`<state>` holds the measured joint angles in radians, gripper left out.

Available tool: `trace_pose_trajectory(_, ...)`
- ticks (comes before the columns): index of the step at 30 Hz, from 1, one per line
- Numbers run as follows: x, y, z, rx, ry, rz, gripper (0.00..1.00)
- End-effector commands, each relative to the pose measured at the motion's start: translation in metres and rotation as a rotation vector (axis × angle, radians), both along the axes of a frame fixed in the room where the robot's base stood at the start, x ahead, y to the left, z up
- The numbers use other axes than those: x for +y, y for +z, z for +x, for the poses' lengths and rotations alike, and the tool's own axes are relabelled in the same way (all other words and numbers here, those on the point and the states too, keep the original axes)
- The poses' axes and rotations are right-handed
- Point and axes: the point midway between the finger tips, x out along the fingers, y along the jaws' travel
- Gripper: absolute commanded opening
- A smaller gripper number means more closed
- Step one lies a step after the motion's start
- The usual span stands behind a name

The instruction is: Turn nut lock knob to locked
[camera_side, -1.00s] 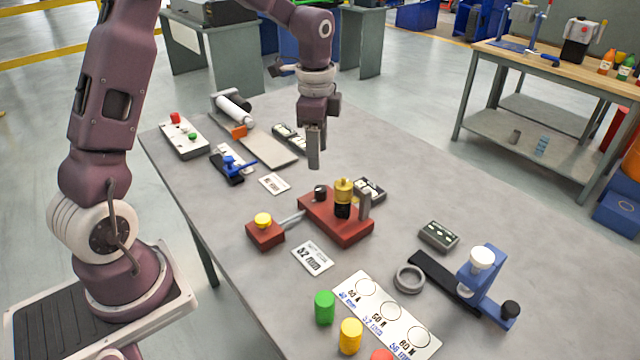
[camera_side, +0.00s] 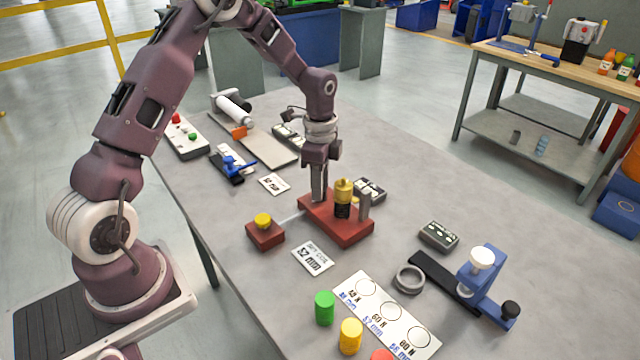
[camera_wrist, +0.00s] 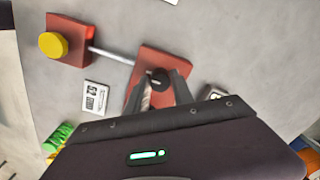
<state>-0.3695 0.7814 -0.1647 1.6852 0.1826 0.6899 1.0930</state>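A red fixture block (camera_side: 345,233) stands on the table, and it also shows in the wrist view (camera_wrist: 148,60). A small black knob (camera_wrist: 158,79), which looks like the nut lock knob, sits on its top; my gripper hides it in the side view. A brass-and-black cylinder (camera_side: 343,196) and a grey post (camera_side: 364,206) rise from the same block. My gripper (camera_side: 318,198) points down at the block's far left end. In the wrist view its fingers (camera_wrist: 160,84) stand apart on either side of the black knob. I cannot tell whether they touch it, or read the knob's setting.
A smaller red block (camera_side: 265,237) with a yellow knob (camera_wrist: 54,46) is joined to the fixture by a metal rod (camera_wrist: 112,55). A label card (camera_side: 313,258) lies in front. A dark box (camera_side: 369,190) stands close behind the fixture.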

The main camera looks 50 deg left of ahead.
Motion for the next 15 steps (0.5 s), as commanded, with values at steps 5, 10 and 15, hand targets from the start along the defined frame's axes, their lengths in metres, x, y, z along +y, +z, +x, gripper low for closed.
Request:
trace_pose_trajectory(5, 0.0001, 0.0003, 0.0001, 0.000, 0.000, 0.000, 0.00)
trace_pose_trajectory(10, 0.0001, 0.0005, 0.0001, 0.000, 0.006, 0.000, 0.00)
trace_pose_trajectory(15, 0.0001, 0.0006, 0.0001, -0.001, 0.050, 0.001, 0.00)
